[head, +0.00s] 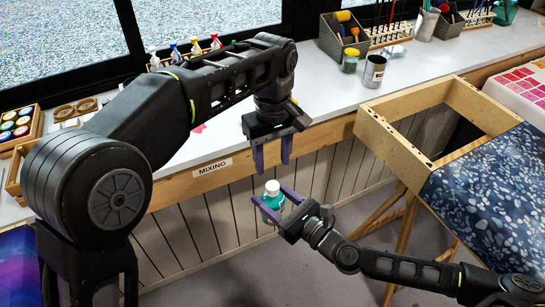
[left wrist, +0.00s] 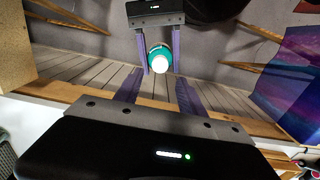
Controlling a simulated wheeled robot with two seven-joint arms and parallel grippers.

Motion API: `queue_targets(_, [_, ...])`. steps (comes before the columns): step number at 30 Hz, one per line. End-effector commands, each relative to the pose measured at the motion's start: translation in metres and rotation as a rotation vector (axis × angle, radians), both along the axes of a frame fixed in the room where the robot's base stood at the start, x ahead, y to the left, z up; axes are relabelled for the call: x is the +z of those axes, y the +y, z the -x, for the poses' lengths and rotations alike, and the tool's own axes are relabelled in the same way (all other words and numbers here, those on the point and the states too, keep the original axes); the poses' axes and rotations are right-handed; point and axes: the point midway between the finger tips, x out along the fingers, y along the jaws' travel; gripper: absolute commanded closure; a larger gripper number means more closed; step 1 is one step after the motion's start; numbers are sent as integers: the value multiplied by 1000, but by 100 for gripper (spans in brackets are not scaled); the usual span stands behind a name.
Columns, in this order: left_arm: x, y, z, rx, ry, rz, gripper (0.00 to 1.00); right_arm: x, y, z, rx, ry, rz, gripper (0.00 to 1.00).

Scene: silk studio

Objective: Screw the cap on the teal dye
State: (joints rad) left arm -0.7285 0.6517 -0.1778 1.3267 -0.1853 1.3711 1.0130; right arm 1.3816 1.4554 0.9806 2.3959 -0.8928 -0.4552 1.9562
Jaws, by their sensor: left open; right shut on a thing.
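The teal dye bottle (head: 272,203) is upright in mid-air in front of the mixing counter, with a white cap (head: 272,187) on its top. How tightly the cap sits cannot be told. My right gripper (head: 267,193) is shut on the bottle's body, its purple fingers on either side. My left gripper (head: 272,168) is open and empty, pointing down just above the cap and apart from it. In the left wrist view the white cap (left wrist: 160,58) shows from above, beyond and between my left fingers (left wrist: 158,88), with teal around it.
The counter edge with its MIXING label (head: 213,166) runs behind the bottle. Several spray bottles (head: 196,46), a tin can (head: 374,71) and a green jar (head: 350,60) stand on the counter. A wooden frame table with blue speckled cloth (head: 495,190) is at right.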

Motion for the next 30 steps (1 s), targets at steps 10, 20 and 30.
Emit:
queue_targets(10, [-16,0,0,-2,3,-2,53,1,0,0,0,-1,0,100])
queue_targets(20, [-63,0,1,-3,3,-2,53,1,0,0,0,-1,0,100])
queue_targets(30, [-80,0,0,-3,-1,1,53,1,0,0,0,-1,0,100])
